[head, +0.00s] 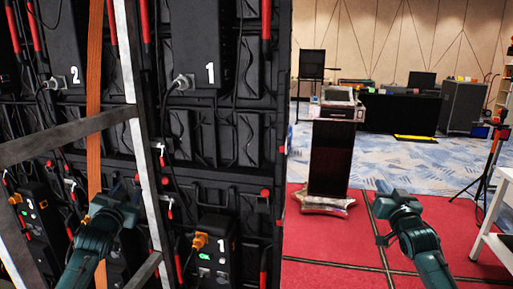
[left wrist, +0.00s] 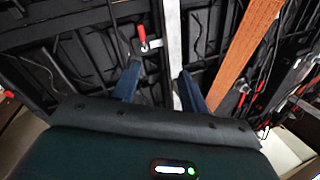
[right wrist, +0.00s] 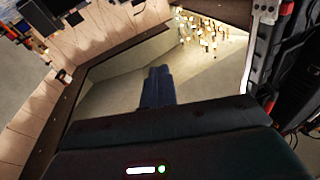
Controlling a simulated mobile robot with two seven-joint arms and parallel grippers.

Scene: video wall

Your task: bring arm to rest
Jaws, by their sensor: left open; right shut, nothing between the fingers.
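My left gripper (head: 118,203) is in front of the back of the video wall (head: 215,140), beside a grey metal frame bar (head: 148,180). In the left wrist view its two fingers (left wrist: 160,84) are spread apart, with the pale bar and black panels seen beyond them. I see nothing held between them; whether a finger touches the bar I cannot tell. My right gripper (head: 397,203) is over the red carpet area at the right, clear of the wall. In the right wrist view its fingers (right wrist: 157,84) are together and empty.
A dark lectern (head: 330,155) stands on the red carpet (head: 300,245) between the wall and my right gripper. A tripod (head: 489,165) and a white table (head: 493,225) are at the right. Cables and an orange strap (head: 95,80) run along the wall.

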